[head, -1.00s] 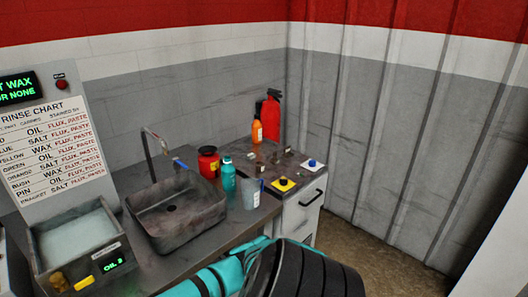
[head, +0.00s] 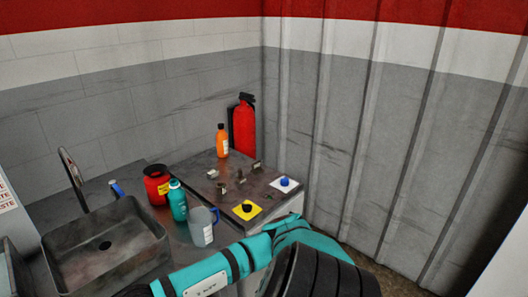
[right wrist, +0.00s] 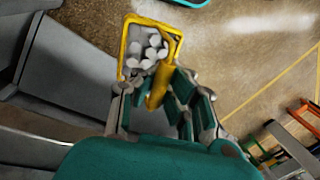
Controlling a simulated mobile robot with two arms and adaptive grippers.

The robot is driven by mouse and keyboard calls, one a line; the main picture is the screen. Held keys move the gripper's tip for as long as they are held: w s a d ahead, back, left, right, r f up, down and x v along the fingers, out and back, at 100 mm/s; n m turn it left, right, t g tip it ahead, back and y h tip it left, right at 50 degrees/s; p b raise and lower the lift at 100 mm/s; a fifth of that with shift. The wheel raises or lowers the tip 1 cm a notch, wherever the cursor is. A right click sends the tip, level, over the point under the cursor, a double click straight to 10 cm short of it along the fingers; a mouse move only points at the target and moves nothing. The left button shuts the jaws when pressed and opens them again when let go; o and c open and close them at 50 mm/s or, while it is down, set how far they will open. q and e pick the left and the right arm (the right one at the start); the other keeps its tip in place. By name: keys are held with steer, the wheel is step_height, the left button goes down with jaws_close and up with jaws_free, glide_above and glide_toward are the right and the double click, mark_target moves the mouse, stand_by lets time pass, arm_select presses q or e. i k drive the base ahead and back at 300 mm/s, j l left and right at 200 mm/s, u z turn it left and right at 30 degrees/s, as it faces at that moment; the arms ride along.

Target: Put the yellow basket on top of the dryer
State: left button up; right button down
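The yellow basket (right wrist: 129,42) shows in the right wrist view, with several pale grey cylinders inside. My right gripper (right wrist: 152,84) has its fingers on both sides of the basket's yellow handle part and appears shut on it. The basket is not visible in the head view. My left gripper is not in view; a teal arm with a black joint crosses the bottom of the head view. No unit is clearly marked as the dryer; a white-fronted cabinet with a dark metal top (head: 190,171) stands in the corner.
The top holds small metal parts, a yellow plate with black knob (head: 247,209) and a white plate with blue knob (head: 285,184). Beside it are a red jar (head: 156,186), teal bottle (head: 178,202), jug (head: 202,232), sink (head: 110,250), orange bottle (head: 222,143) and extinguisher (head: 244,130).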

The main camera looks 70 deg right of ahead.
mark_target(230, 177)
steer(key=l+z, duration=0.2)
steer(key=l, duration=0.6)
steer(key=k+l+z, duration=0.2)
steer(key=l, duration=0.6)
steer(key=i+l+z, duration=0.2)
steer(key=l, duration=0.55)
steer(key=l+z, duration=0.2)
steer(key=l, duration=0.6)
steer(key=i, duration=0.05)
